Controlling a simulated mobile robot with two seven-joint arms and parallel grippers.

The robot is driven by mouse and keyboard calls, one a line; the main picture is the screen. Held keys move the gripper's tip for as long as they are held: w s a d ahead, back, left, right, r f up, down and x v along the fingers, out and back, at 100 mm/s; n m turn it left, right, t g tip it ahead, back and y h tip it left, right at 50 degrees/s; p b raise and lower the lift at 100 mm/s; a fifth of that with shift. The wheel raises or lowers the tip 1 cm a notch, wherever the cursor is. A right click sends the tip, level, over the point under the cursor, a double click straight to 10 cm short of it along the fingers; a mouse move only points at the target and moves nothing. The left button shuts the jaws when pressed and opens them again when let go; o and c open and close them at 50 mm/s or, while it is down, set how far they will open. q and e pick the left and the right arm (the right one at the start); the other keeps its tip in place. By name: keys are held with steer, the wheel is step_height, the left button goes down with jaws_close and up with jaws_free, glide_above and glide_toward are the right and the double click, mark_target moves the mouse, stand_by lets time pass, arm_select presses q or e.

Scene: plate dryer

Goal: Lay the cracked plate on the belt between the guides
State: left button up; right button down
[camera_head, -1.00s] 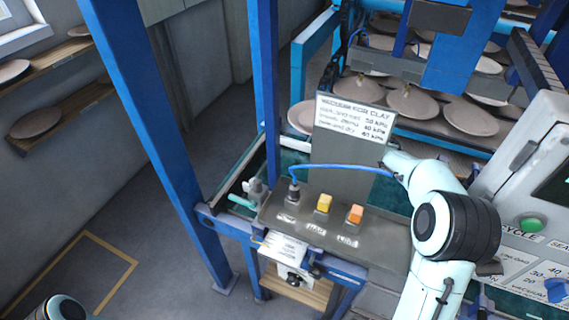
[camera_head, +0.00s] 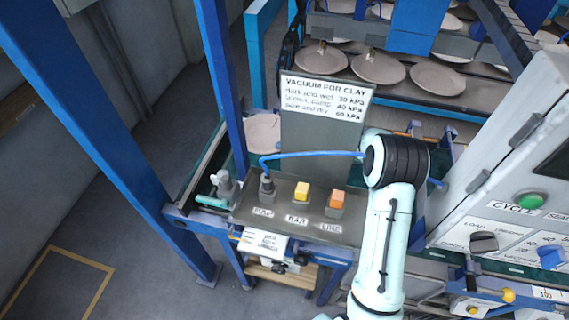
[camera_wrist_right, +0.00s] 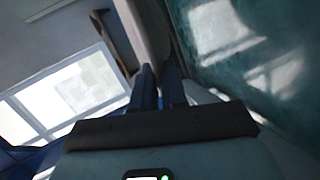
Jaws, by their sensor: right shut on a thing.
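The plate (camera_head: 263,134), pale clay, shows in the head view just left of the vacuum sign, over the green belt (camera_head: 238,165). The sign hides its right part. I cannot make out a crack or tell whether it touches the belt. In the right wrist view my right gripper (camera_wrist_right: 160,80) is shut on the plate, seen almost edge-on as a pale strip (camera_wrist_right: 148,30). The belt's green surface (camera_wrist_right: 235,50) lies to the right there. In the head view my right arm reaches behind the sign, which hides the gripper. My left gripper is out of view.
The vacuum sign (camera_head: 325,115) and the control panel (camera_head: 300,212), with its blue hose (camera_head: 310,156), stand in front of the belt. A blue post (camera_head: 222,80) rises at left. Several plates (camera_head: 378,68) lie on the rack behind. A grey cabinet (camera_head: 500,165) stands at right.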

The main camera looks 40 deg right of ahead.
mark_target(285, 169)
step_height(285, 169, down, 8)
steer(key=shift+w+r, duration=0.1)
steer(key=shift+r, duration=0.15)
steer(key=c, duration=1.4)
jaws_free()
steer(key=shift+c, duration=0.2)
steer(key=b+v, duration=0.2)
steer(key=v, duration=0.8)
steer(key=shift+s+d, duration=0.15)
steer(key=shift+s, duration=0.3)
steer(key=shift+s+d+r, duration=0.25)
steer(key=shift+s, duration=0.3)
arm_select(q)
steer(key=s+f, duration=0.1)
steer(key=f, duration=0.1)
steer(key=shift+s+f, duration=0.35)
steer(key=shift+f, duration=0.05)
arm_select(e)
steer(key=shift+w, duration=0.1)
